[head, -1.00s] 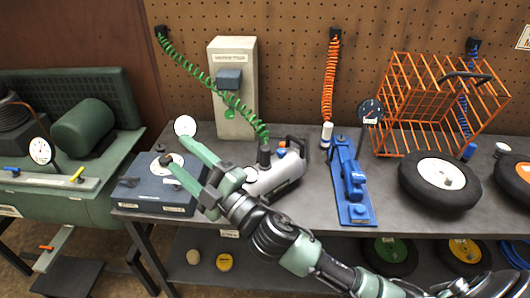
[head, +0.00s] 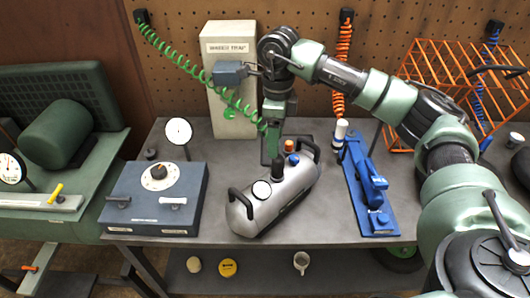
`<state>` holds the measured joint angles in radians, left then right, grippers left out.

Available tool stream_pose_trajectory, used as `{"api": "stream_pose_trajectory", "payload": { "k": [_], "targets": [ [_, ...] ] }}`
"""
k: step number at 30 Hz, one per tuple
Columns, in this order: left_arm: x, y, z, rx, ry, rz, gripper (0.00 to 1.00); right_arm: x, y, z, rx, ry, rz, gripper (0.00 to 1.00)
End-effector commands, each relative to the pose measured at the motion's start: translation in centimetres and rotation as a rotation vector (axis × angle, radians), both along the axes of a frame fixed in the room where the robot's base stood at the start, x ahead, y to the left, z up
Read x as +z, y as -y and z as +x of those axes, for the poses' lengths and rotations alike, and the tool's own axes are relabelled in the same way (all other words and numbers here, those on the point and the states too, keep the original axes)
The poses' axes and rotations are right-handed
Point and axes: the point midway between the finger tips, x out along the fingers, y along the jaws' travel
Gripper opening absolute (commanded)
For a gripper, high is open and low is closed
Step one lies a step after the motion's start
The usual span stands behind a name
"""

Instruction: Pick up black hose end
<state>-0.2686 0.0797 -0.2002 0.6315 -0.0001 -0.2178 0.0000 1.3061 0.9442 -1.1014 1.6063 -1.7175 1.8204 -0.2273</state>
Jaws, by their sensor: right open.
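The green coiled hose (head: 190,68) hangs from the pegboard and runs down to the silver tank (head: 275,196). Its lower end reaches the top of the tank, where a black part (head: 267,156) shows just left of my fingers; I take it for the black hose end, mostly hidden. My right gripper (head: 273,146) points straight down over this spot with its green fingers open around or beside the end; I cannot tell which. My left gripper is out of view.
A blue-grey box with a dial (head: 155,196) stands left of the tank. A blue tool (head: 369,190) lies to the right. An orange wire basket (head: 440,75) is at back right.

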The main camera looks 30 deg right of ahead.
Motion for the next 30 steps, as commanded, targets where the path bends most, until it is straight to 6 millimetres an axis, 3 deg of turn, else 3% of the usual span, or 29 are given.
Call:
{"api": "stream_pose_trajectory", "payload": {
  "k": [4,9,12,14,18,22,26,30],
  "targets": [
    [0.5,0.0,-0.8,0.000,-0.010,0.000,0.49,-1.2,0.4,-0.2,-0.003,-0.009,-0.012,0.56],
    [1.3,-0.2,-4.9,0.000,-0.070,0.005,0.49,-3.0,0.1,-0.3,-0.001,-0.008,-0.010,0.56],
    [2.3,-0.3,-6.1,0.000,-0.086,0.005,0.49,-4.4,-0.2,-0.5,-0.001,-0.009,-0.008,0.56],
    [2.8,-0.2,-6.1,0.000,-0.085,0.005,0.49,-5.3,-0.3,-0.6,-0.001,-0.009,-0.008,0.56],
    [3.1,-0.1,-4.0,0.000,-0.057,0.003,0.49,-7.1,-0.3,-0.5,-0.002,-0.006,-0.007,0.56],
    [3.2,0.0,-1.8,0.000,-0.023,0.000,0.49,-7.5,-0.3,-0.5,-0.001,-0.003,-0.006,0.56],
    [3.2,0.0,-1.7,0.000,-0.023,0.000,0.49,-7.6,-0.3,-0.5,-0.001,-0.003,-0.006,0.56],
    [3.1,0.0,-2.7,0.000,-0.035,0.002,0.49,-7.5,-0.3,-0.5,-0.001,-0.003,-0.006,0.20]
  ]
}}
